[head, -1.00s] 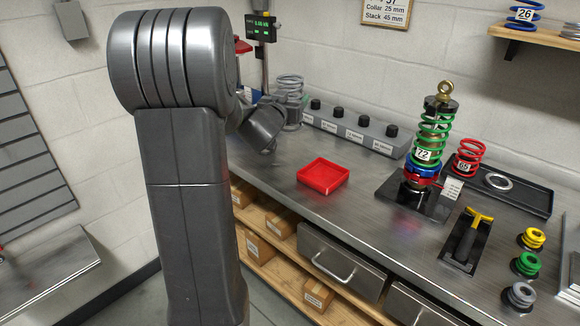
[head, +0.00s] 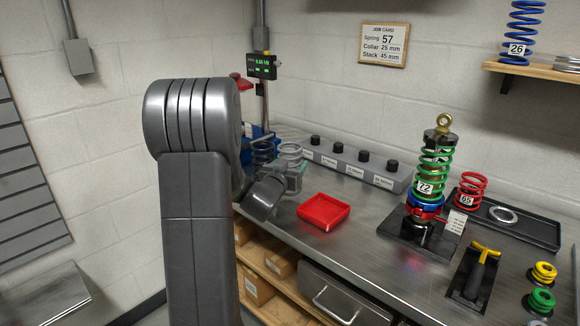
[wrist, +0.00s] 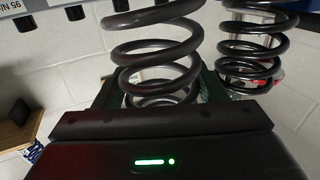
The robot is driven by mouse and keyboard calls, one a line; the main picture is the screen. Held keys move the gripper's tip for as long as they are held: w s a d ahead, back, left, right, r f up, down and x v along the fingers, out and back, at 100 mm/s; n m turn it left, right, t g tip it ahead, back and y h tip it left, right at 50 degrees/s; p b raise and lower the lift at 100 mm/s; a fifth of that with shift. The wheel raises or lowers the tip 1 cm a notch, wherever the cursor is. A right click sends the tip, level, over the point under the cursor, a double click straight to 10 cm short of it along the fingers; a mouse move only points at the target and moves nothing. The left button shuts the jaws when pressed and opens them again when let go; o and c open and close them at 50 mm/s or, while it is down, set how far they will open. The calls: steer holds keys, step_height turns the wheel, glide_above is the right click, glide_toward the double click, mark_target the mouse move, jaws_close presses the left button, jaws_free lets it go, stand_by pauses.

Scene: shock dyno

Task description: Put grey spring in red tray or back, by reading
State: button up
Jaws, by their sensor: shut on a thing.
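My gripper (head: 291,177) is at the left of the bench, behind and left of the red tray (head: 323,211), and is shut on a grey coil spring (head: 290,152). The held spring stands roughly upright; in the wrist view it rises above the gripper (wrist: 155,50). The red tray looks empty. A second, darker spring (head: 262,150) stands just left of the held one, at a blue stand; it also shows at the right of the wrist view (wrist: 257,45). A readout (head: 261,66) above shows green digits too small to read surely.
A grey box with black knobs (head: 352,160) runs along the wall. The green-spring shock (head: 430,190), red spring (head: 472,190) and yellow-handled tool (head: 477,273) stand to the right. A job card (head: 384,45) hangs on the wall. Bench around the tray is clear.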

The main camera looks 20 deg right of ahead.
steer(key=shift+r, duration=0.1)
steer(key=shift+f+b, duration=0.4)
steer(key=shift+b, duration=0.05)
steer(key=shift+f, duration=0.25)
steer(key=o, duration=1.7)
steer(key=shift+r, duration=0.1)
steer(key=r+v, duration=0.1)
steer(key=v, duration=1.1)
